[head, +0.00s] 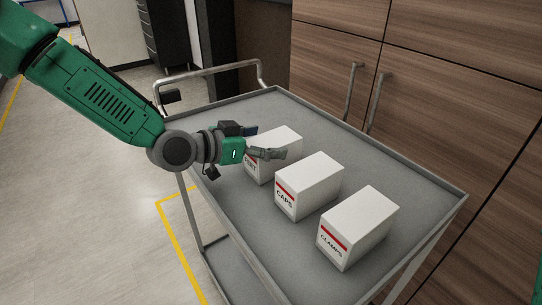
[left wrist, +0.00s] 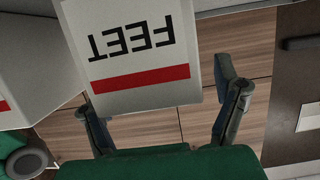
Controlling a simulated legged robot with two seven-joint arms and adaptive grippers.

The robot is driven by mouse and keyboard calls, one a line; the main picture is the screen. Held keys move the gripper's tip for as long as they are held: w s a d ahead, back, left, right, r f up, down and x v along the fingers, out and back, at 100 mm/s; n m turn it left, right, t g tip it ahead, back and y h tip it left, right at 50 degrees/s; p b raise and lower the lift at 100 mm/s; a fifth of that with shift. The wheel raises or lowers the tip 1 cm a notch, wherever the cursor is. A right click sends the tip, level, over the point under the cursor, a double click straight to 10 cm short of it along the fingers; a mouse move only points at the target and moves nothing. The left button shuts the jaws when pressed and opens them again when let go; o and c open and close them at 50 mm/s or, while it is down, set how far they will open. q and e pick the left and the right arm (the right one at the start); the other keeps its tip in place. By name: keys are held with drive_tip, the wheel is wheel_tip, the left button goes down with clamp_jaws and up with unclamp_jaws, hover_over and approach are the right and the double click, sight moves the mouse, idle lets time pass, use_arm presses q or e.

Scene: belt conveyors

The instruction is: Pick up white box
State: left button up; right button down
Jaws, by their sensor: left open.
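Three white boxes with red stripes stand in a row on a grey cart. The farthest box (head: 285,136) is partly hidden by my left gripper (head: 266,143); in the left wrist view its label reads FEET (left wrist: 135,50), upside down. The middle box (head: 312,172) is labelled CAPS and the nearest box (head: 362,214) CLAMPS. My left gripper is open at the FEET box. In the left wrist view its fingers (left wrist: 158,95) appear on either side of the labelled face; contact cannot be told. My right gripper is not in view.
The grey cart (head: 395,278) has a raised rim and a metal handle (head: 215,72) at its far end. Wooden cabinets (head: 440,90) with long handles stand close along its right side. Free cart surface lies around the boxes. Open floor (head: 125,235) with yellow lines is at left.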

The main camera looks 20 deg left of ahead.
use_arm(q)
drive_tip(key=shift+w+d+f, duration=0.15)
drive_tip(key=shift+w, duration=0.1)
drive_tip(key=shift+d, duration=0.5)
drive_tip(key=shift+c, duration=0.4)
drive_tip(key=shift+d, duration=0.15)
drive_tip(key=c, duration=0.7)
drive_tip(key=shift+r, duration=0.2)
drive_tip(key=c, duration=0.8)
drive_tip(key=shift+o, duration=0.2)
